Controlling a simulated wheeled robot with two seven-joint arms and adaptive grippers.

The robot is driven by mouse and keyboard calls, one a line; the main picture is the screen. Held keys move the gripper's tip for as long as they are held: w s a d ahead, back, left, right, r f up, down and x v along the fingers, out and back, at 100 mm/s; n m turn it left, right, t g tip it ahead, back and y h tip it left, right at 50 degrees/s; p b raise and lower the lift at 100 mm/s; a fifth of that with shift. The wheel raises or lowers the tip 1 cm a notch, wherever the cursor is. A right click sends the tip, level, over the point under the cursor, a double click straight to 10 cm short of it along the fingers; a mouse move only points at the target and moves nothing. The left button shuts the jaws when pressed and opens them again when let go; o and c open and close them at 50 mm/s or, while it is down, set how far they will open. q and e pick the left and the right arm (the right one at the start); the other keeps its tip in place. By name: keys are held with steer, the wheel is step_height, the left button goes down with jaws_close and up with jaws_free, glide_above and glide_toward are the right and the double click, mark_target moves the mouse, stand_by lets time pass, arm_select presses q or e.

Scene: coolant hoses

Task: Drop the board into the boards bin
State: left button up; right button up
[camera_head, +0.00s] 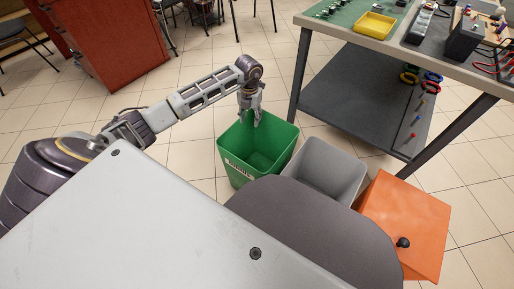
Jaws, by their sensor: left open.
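A green bin (235,170) with a white label on its front stands on the floor near the middle of the view; the label's text is too small to read surely. My left gripper (250,115) hangs fingers down above the bin's back rim. It is open and nothing shows between its fingers. No board can be made out in the gripper or on the visible part of the bin's floor; part of the inside is hidden by the front wall. My right gripper is out of view.
A grey bin (326,168) and an orange box with a black knob (420,215) stand right of the green bin. A workbench (345,34) with a yellow tray (375,25), tools and a dark lower shelf (365,100) is behind. A red cabinet (115,45) and chairs stand back left.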

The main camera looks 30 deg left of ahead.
arm_select(q)
step_height(320, 180, up, 10)
steer(key=shift+f, duration=0.25)
stand_by(1.1)
